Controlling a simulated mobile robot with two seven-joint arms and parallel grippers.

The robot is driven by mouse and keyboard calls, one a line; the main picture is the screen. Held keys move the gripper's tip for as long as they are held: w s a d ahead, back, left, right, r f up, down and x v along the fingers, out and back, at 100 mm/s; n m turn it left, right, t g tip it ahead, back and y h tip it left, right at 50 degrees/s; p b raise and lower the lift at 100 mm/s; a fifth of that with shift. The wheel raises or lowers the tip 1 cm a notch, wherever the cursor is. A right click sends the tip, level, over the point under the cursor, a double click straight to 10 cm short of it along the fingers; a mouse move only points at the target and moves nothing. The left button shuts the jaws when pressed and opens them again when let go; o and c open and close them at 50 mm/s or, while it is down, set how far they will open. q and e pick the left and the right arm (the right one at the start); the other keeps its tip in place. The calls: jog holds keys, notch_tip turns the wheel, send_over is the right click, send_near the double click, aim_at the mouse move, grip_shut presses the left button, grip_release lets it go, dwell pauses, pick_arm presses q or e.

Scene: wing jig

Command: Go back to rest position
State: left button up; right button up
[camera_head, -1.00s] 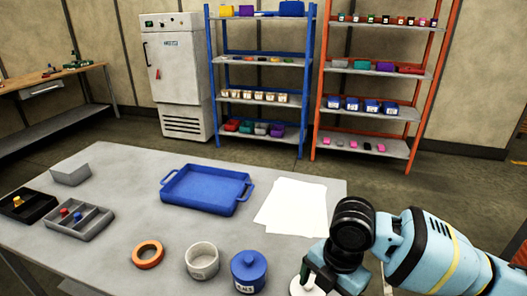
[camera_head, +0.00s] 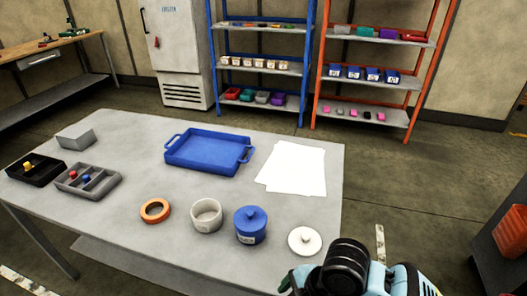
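My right arm (camera_head: 345,268) shows at the bottom, right of centre, at the table's front right corner. Its gripper fingers are mostly hidden behind the wrist and cut off by the bottom edge, so I cannot tell whether they are open. A white lid with a knob (camera_head: 305,240) lies flat on the table, just beyond the arm and apart from it. My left gripper is not in view.
On the grey table (camera_head: 120,222) stand a blue lidded jar (camera_head: 250,228), an open white pot (camera_head: 206,216), an orange ring (camera_head: 155,211), a blue tray (camera_head: 208,153), white paper (camera_head: 293,168), a grey divided tray (camera_head: 88,180) and a black tray (camera_head: 36,170).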

jog(key=s+d+f+m+t+h, duration=0.1)
jog(key=s+d+f+m+h, duration=0.1)
jog(key=s+d+f+m, duration=0.55)
jog(key=s+d+f+m+h, duration=0.2)
jog(key=s+d+m, duration=0.7)
jog(key=s+m, duration=0.45)
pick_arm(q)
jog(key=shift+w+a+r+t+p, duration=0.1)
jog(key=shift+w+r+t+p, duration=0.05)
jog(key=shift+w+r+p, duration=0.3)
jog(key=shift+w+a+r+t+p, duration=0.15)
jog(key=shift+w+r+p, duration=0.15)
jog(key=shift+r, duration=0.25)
pick_arm(e)
jog(key=w+a+f+n+t+y, duration=0.1)
jog(key=w+a+f+t+y, duration=0.1)
jog(key=w+f+t, duration=0.4)
jog(key=shift+a+f+n+t, duration=0.35)
jog(key=shift+n+t, duration=0.05)
jog(key=shift+t, duration=0.7)
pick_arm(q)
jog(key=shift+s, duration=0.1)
